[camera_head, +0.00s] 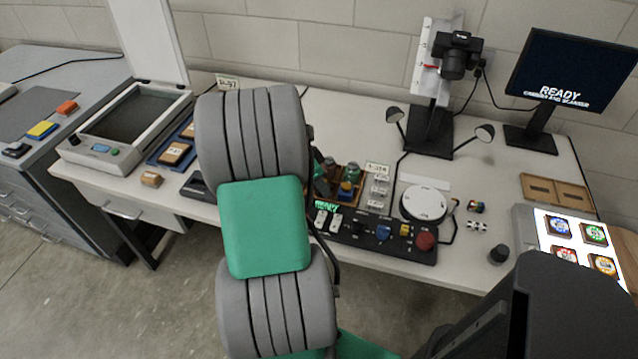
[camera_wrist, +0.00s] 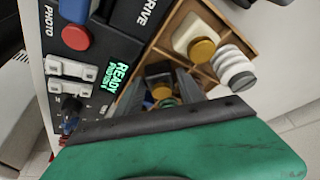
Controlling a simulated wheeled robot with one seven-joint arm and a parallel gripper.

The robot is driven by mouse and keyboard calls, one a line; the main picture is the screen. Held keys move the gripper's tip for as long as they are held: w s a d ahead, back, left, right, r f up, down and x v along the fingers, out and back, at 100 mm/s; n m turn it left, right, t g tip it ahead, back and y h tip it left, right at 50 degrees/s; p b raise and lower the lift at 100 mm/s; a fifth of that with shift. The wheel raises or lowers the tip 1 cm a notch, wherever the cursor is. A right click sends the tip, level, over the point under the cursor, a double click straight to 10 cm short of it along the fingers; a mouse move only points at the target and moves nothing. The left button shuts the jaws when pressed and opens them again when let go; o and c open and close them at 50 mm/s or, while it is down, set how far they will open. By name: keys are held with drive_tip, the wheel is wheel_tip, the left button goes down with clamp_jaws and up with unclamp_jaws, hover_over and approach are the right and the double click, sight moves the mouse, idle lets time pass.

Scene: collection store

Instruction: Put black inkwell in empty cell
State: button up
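The wooden compartment tray (camera_head: 368,182) stands in mid-table, partly hidden by my arm; part of it shows in the wrist view (camera_wrist: 222,18). A small black cylinder (camera_head: 498,255) stands alone on the table at the right and may be the black inkwell; I cannot tell for sure. My gripper (camera_wrist: 160,82) is over the tray with its two grey fingers apart. The empty cell cannot be told clearly.
A white bottle with a golden cap (camera_wrist: 202,49) and a ribbed white one (camera_wrist: 236,71) are at the tray. A control panel (camera_head: 385,243) with a red button lies in front. A lit panel (camera_head: 577,244) with round pieces and a camera stand (camera_head: 432,133) are rightward.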

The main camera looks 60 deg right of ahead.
drive_tip(key=shift+r, duration=0.25)
drive_tip(key=v, duration=1.2)
drive_tip(key=w+a+n+t, duration=0.2)
drive_tip(key=w+a+n, duration=0.5)
drive_tip(key=w+a, duration=0.15)
drive_tip(key=a+f+n+t+y, duration=0.1)
drive_tip(key=a+n+t+y, duration=0.2)
drive_tip(key=a+n, duration=1.5)
drive_tip(key=a, duration=1.3)
drive_tip(key=shift+y+p, duration=0.3)
